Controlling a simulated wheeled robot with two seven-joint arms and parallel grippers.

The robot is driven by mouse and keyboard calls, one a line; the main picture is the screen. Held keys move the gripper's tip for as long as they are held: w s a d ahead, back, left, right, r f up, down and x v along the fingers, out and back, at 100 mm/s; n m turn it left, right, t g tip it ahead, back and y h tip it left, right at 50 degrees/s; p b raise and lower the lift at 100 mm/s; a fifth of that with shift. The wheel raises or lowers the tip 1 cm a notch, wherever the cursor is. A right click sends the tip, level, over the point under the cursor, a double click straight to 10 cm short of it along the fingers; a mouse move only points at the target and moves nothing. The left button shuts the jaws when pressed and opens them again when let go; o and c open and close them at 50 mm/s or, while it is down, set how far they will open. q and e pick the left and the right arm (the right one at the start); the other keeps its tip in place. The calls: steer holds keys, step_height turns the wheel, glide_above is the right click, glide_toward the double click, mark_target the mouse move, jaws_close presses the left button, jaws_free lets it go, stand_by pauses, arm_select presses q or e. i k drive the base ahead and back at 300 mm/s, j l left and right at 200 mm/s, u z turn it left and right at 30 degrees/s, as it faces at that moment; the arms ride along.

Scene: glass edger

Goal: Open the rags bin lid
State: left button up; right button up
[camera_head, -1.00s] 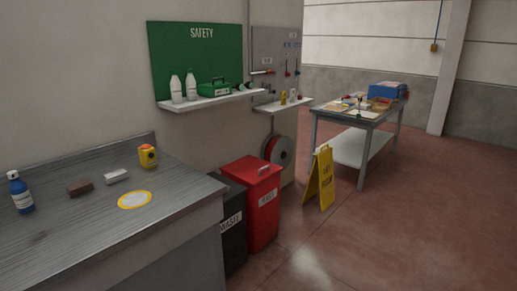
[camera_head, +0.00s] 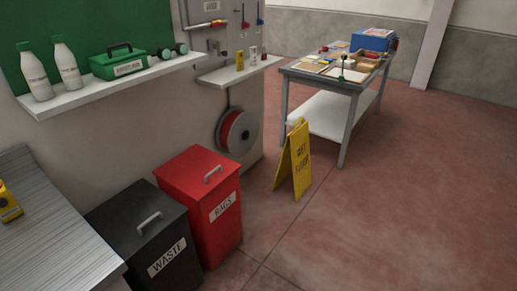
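The red rags bin (camera_head: 217,222) stands on the floor against the wall, with a white RAGS label on its front. Its red lid (camera_head: 192,170) is closed and has a pale bar handle (camera_head: 213,174) on top. Neither of my grippers shows in the head view.
A black WASTE bin (camera_head: 150,237) stands left of the rags bin, beside a grey workbench (camera_head: 60,250). A yellow wet floor sign (camera_head: 295,160) stands to the right. A wall shelf (camera_head: 120,84) holds bottles and a green case. A worktable (camera_head: 325,85) is behind. The floor at right is clear.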

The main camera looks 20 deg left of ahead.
mark_target(198, 170)
steer(key=i+l+u, duration=0.15)
steer(key=i, duration=0.75)
steer(key=i+j+u, duration=0.1)
steer(key=i+u, duration=0.2)
steer(key=u, duration=0.2)
steer(key=i+u, duration=0.65)
steer(key=u, duration=0.3)
steer(key=l, duration=0.1)
